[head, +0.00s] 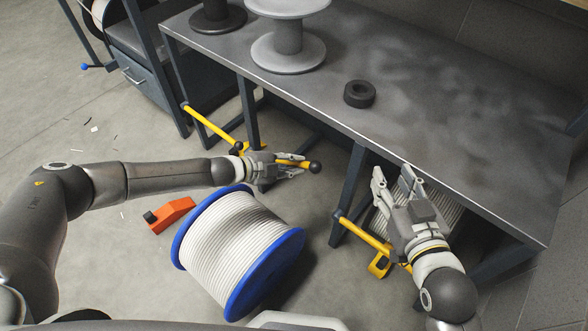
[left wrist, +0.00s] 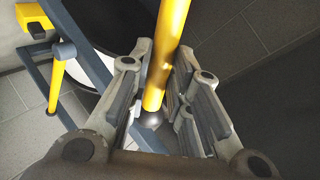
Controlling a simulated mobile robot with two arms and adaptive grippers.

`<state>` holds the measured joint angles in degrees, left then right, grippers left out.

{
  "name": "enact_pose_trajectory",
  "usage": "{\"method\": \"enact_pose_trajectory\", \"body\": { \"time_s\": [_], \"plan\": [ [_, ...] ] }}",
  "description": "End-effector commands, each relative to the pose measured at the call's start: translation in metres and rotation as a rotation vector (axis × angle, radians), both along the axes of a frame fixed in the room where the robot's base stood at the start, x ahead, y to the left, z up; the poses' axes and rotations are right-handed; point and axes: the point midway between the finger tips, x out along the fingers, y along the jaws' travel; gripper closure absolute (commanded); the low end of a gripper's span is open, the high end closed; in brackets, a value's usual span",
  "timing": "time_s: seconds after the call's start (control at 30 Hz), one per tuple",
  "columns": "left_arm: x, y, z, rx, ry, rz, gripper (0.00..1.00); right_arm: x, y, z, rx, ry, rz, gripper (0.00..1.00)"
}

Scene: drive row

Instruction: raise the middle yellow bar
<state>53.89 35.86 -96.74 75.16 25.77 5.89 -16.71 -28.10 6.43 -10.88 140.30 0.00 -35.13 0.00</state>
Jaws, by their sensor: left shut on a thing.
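The middle yellow bar (left wrist: 172,38) runs between the fingers of my left gripper (head: 302,165) in front of the bench. Its dark ball end (head: 315,167) sticks out past the fingertips in the head view. In the left wrist view the fingers of my left gripper (left wrist: 163,62) are shut around the bar. Another yellow bar (head: 210,126) lies to the left, with a dark ball at its end. A third yellow bar (head: 362,232) is low at the right, partly hidden by my right arm. My right gripper (head: 393,174) is open and empty at the bench's front edge.
A cable reel (head: 238,250) with blue flanges stands on the floor just below my left gripper. An orange wedge-shaped thing (head: 172,214) lies left of it. The dark bench (head: 430,110) carries a grey spool (head: 288,52), a black spool (head: 217,18) and a black ring (head: 360,94).

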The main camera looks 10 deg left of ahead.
Motion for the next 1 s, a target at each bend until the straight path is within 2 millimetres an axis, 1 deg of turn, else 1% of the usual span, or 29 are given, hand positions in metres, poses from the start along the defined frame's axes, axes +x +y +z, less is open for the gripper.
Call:
{"method": "enact_pose_trajectory", "body": {
  "time_s": [0.03, 0.3, 0.4, 0.53, 0.63, 0.77, 0.87, 1.0],
  "plan": [
    [0.005, 0.004, 0.007, -0.013, 0.007, 0.003, 1.0, -0.003, -0.002, -0.005, -0.01, 0.04, -0.003, 0.6],
    [0.019, 0.018, 0.032, -0.111, 0.072, 0.005, 1.0, -0.023, -0.012, -0.04, -0.057, 0.24, -0.017, 0.6],
    [0.024, 0.025, 0.042, -0.158, 0.103, 0.006, 1.0, -0.029, -0.015, -0.049, -0.069, 0.291, -0.02, 0.6],
    [0.031, 0.035, 0.054, -0.22, 0.144, 0.006, 1.0, -0.031, -0.016, -0.053, -0.074, 0.309, -0.021, 0.6],
    [0.036, 0.043, 0.061, -0.264, 0.175, 0.005, 1.0, -0.028, -0.014, -0.05, -0.068, 0.285, -0.019, 0.6],
    [0.042, 0.052, 0.07, -0.313, 0.207, 0.005, 1.0, -0.019, -0.01, -0.039, -0.051, 0.213, -0.013, 0.6],
    [0.046, 0.059, 0.075, -0.347, 0.23, 0.005, 1.0, -0.011, -0.006, -0.027, -0.034, 0.139, -0.009, 0.6],
    [0.052, 0.068, 0.081, -0.39, 0.26, 0.006, 1.0, 0.0, 0.0, -0.004, -0.002, 0.01, 0.0, 0.6]
  ]
}}
